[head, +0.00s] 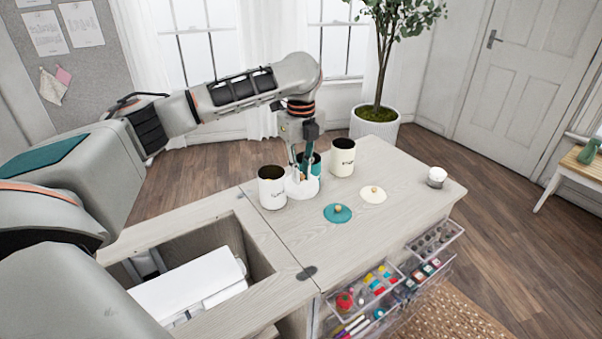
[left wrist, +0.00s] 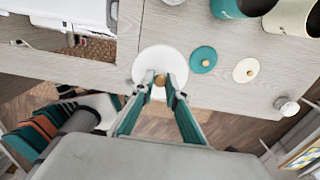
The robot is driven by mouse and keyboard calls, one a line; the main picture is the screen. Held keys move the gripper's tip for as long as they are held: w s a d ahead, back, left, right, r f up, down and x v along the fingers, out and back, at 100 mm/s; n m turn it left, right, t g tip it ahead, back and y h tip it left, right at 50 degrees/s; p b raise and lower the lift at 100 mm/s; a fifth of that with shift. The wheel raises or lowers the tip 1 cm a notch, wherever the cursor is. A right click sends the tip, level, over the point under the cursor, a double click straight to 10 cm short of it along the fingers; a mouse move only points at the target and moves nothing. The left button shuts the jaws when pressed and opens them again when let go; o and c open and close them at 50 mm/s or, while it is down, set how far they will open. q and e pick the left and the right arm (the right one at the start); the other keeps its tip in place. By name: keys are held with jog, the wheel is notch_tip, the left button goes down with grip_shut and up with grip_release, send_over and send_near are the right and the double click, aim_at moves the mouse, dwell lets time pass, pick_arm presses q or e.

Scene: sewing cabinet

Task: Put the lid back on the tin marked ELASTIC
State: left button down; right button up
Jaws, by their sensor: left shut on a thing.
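My left gripper (head: 302,176) is shut on the wooden knob of a white lid (head: 301,187). The left wrist view shows the fingertips (left wrist: 160,82) on the knob and the lid (left wrist: 158,62) level, seemingly above the tabletop. A white tin (head: 271,188) stands open just left of the lid in the head view. A teal tin (head: 316,160) stands behind the gripper, partly hidden. A cream tin (head: 342,158) stands open further right. The tins' dark lettering is too small to read. My right gripper is not in view.
A teal lid (head: 337,213) and a cream lid (head: 373,194) lie on the cabinet top (head: 402,183). A small white-topped pot (head: 437,177) stands near the right end. Open drawers (head: 365,290) jut out at the front. A sewing machine (head: 190,285) sits in the left well.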

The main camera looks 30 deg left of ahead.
pick_arm(q)
jog(key=shift+s+d+n, duration=0.25)
jog(key=shift+d+n, duration=0.35)
jog(key=shift+n, duration=0.1)
jog(key=s+d+f+n, duration=0.2)
jog(key=s+d+n, duration=0.9)
jog(key=n, duration=1)
jog(key=shift+s+d, duration=0.4)
jog(key=shift+s, duration=0.5)
